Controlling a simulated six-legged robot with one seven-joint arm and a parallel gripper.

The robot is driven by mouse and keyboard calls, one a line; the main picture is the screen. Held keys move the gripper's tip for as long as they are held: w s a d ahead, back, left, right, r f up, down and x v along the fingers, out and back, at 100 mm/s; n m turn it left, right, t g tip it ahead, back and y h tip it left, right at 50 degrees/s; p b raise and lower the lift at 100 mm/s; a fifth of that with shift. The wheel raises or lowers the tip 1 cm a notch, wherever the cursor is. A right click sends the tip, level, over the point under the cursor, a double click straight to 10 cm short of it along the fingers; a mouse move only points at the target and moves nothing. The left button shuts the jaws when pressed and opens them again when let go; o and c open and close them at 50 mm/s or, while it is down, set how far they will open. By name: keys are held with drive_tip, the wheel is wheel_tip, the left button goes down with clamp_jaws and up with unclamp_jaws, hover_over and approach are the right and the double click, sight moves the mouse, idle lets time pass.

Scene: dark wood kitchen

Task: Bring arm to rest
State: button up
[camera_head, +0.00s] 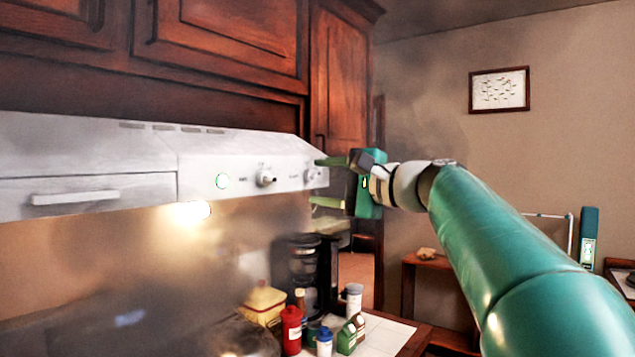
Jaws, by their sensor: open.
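My arm reaches in from the lower right of the head camera view, its green links running up and left. My gripper (322,182) is at the end, raised in front of the right end of the white range hood (235,165). Its two green fingers point left, one above the other with a gap between them. It is open, and nothing shows between the fingers. The upper fingertip is close to the hood's right knob (312,175); I cannot tell whether they touch.
Dark wood cabinets (235,35) hang above the hood. Below, the counter holds a coffee maker (303,270), a yellow container (262,303), a red bottle (291,330) and several small items. A small wooden table (430,262) stands right. Haze covers the stove area.

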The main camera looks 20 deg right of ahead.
idle(0.3)
drive_tip(key=s+a+f+n+g+h, duration=0.1)
drive_tip(key=s+a+f+g, duration=0.15)
drive_tip(key=f, duration=0.25)
drive_tip(key=s+a+f+n+g+h, duration=0.1)
drive_tip(key=s+a+f+n, duration=0.15)
drive_tip(key=f, duration=0.35)
drive_tip(key=s+f+n+g+h, duration=0.2)
drive_tip(key=s+f+n, duration=0.1)
drive_tip(key=s+f, duration=0.4)
drive_tip(key=s+a+f+n+g+h, duration=0.1)
drive_tip(key=s+f, duration=0.5)
drive_tip(key=f, duration=0.7)
drive_tip(key=s+a+f+n+g+h, duration=0.1)
drive_tip(key=s+f+n+g+h, duration=0.2)
drive_tip(key=f, duration=0.8)
drive_tip(key=s+n+h, duration=0.2)
drive_tip(key=s+n, duration=0.1)
drive_tip(key=s, duration=0.1)
drive_tip(key=shift+s, duration=0.3)
